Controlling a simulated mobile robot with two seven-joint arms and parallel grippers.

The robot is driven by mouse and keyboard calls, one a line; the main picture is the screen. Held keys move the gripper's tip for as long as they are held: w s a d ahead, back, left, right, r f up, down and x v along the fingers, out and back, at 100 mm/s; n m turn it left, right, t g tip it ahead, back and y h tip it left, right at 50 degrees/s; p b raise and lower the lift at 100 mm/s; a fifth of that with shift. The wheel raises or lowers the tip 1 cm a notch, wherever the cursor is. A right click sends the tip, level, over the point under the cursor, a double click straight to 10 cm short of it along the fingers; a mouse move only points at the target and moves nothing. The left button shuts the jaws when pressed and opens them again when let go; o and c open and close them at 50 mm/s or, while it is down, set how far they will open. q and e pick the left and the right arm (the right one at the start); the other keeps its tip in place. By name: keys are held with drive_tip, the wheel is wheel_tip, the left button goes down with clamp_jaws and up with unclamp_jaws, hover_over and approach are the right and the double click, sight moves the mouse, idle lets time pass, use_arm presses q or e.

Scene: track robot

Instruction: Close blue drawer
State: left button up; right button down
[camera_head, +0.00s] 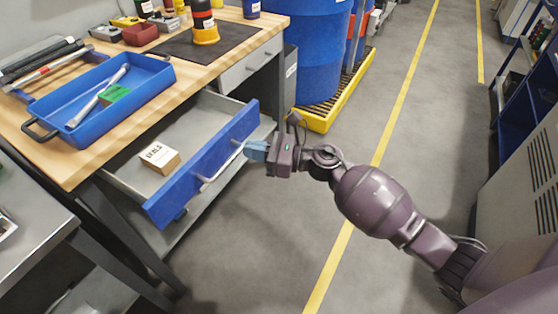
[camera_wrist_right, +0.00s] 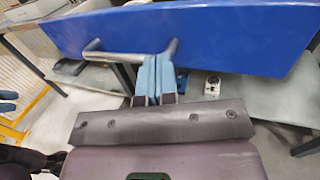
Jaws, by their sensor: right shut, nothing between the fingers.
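The blue drawer (camera_head: 205,168) is pulled out from under the wooden workbench. Its blue front has a silver bar handle (camera_head: 217,169), and a small labelled box (camera_head: 159,157) lies inside. My right gripper (camera_head: 247,150) is shut, its blue fingertips at the far end of the handle, close to the drawer front. In the right wrist view the shut fingers (camera_wrist_right: 156,76) point at the blue front (camera_wrist_right: 190,35), beside one end of the handle (camera_wrist_right: 128,55). Whether the fingertips touch the handle or the front, I cannot tell.
The workbench (camera_head: 70,165) carries a blue tray (camera_head: 150,85) with a wrench and a green box. A grey drawer (camera_head: 250,64) sits further along. A blue barrel (camera_head: 318,60) stands on a yellow-edged pallet behind. Clear floor (camera_head: 260,230) lies before the drawer.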

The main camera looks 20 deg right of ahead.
sight(200, 133)
drive_tip(key=w+a+b, duration=0.1)
drive_tip(key=w+a, duration=0.2)
drive_tip(key=w, duration=0.1)
drive_tip(key=w+a+b, duration=0.1)
drive_tip(key=w+a, duration=0.2)
drive_tip(key=w, duration=0.1)
drive_tip(key=w+a+b, duration=0.1)
drive_tip(key=w+a, duration=0.2)
drive_tip(key=w, duration=0.1)
drive_tip(key=shift+w+a+f+b, duration=0.25)
drive_tip(key=shift+a+b, duration=0.05)
drive_tip(key=shift+a, duration=0.1)
drive_tip(key=shift+w+a+r, duration=0.15)
drive_tip(key=shift+w+a, duration=0.05)
drive_tip(key=shift+w, duration=0.15)
use_arm(q)
drive_tip(key=shift+w+d+m+t, duration=0.3)
drive_tip(key=shift+w+d+m, duration=0.35)
drive_tip(key=shift+w, duration=0.25)
use_arm(e)
drive_tip(key=shift+w+r, duration=0.1)
drive_tip(key=shift+r, duration=0.1)
drive_tip(key=shift+a+r, duration=0.1)
use_arm(q)
drive_tip(key=shift+s, duration=0.1)
